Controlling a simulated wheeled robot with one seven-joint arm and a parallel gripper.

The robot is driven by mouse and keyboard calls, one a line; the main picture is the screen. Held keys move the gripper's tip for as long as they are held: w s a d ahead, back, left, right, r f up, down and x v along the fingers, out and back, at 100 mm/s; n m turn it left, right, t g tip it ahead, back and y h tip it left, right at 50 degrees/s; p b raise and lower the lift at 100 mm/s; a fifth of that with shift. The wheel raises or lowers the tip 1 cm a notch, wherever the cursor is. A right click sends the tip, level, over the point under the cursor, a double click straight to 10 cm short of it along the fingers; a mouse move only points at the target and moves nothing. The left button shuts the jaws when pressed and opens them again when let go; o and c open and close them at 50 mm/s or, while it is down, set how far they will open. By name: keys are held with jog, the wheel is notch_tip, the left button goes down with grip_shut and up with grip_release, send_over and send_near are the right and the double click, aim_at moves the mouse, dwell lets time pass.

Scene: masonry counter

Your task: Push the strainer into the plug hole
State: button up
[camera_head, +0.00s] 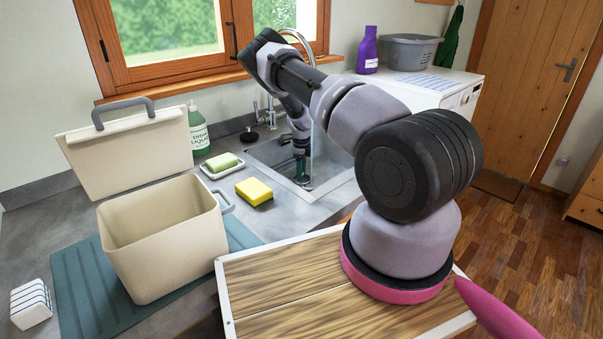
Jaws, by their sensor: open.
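The sink (270,153) is a grey steel basin set in the counter below the window. My gripper (301,178) points down into the basin, its tips low near the basin floor. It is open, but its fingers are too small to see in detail. A small dark patch (306,187) shows on the basin floor right by the fingertips. I cannot tell whether it is the strainer, the plug hole or both. Whether the tips touch anything is also unclear.
A tap (270,112) and a small black round item (249,136) stand behind the sink. A yellow sponge (254,191), a soap dish (222,166) and a green bottle (197,130) sit left of it. A cream bin (165,245) stands at front left.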

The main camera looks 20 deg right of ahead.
notch_tip(320, 180, up, 8)
jog(key=shift+f, duration=0.25)
jog(key=shift+s, duration=0.1)
dwell(0.4)
